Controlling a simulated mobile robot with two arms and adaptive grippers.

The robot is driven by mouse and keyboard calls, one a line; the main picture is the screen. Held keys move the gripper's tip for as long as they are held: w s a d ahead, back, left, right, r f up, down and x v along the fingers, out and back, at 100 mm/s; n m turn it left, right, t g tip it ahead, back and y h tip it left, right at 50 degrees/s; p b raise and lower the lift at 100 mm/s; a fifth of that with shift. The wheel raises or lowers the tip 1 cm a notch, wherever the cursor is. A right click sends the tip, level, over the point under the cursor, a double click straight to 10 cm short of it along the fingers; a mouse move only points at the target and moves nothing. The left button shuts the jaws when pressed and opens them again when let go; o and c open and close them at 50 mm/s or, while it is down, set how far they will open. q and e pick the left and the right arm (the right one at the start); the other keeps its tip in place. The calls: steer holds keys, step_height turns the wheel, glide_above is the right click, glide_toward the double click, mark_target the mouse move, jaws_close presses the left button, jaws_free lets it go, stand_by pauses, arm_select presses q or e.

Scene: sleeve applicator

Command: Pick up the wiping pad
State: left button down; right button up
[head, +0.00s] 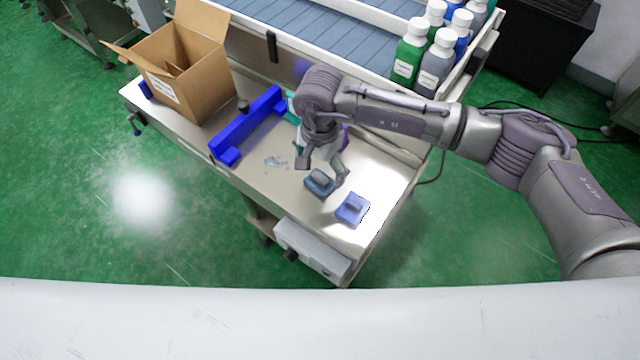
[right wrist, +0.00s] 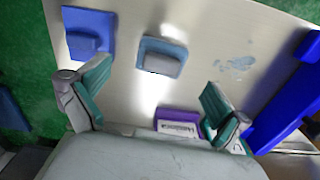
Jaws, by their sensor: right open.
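Two pad-like pieces with raised grips lie on the metal table. The grey-blue one (head: 319,184) seems to be the wiping pad; it shows in the right wrist view (right wrist: 162,56) between and beyond my fingertips. The brighter blue piece (head: 352,209) lies beside it toward the table's near right corner, and in the right wrist view (right wrist: 88,34) it is at upper left. My right gripper (head: 323,168) is open above the grey-blue pad, with its teal-lined fingers (right wrist: 155,80) spread and nothing held between them. My left gripper is not in view.
A bluish smear (right wrist: 235,67) marks the table near the pad. A blue bar fixture (head: 246,124) and an open cardboard box (head: 185,75) stand to the left. A purple labelled item (right wrist: 178,120) lies near the gripper. Several bottles (head: 411,50) stand at the back right.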

mark_target(320, 176)
steer(key=f+b, duration=0.1)
steer(key=f, duration=0.2)
steer(key=f+b, duration=0.1)
steer(key=f, duration=0.1)
steer(key=shift+w+f, duration=0.2)
steer(key=shift+f, duration=0.2)
steer(key=shift+r, duration=0.1)
steer(key=c, duration=1.2)
